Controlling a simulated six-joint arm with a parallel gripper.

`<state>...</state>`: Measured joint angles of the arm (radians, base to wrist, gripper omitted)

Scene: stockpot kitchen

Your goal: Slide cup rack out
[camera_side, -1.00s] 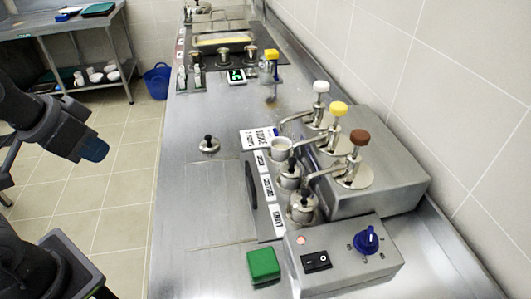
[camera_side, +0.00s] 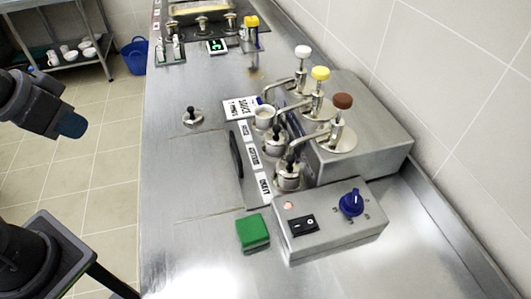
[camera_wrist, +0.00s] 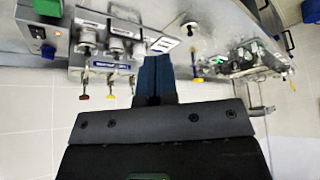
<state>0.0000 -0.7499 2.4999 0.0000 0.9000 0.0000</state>
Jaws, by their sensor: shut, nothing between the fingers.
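The rack sits in the counter. My gripper (camera_side: 72,124) is shut and empty, off the counter's left edge and well away from the handle. Its blue fingers (camera_wrist: 155,75) also show in the wrist view, together, with the upside-down pump station beyond.
A pump box (camera_side: 375,140) with white, yellow and brown knobs stands right of the rack. A control box (camera_side: 335,225) with a blue dial and a green block (camera_side: 252,232) sit in front. A black-knobbed lid (camera_side: 193,118) lies left. The left counter is mostly clear.

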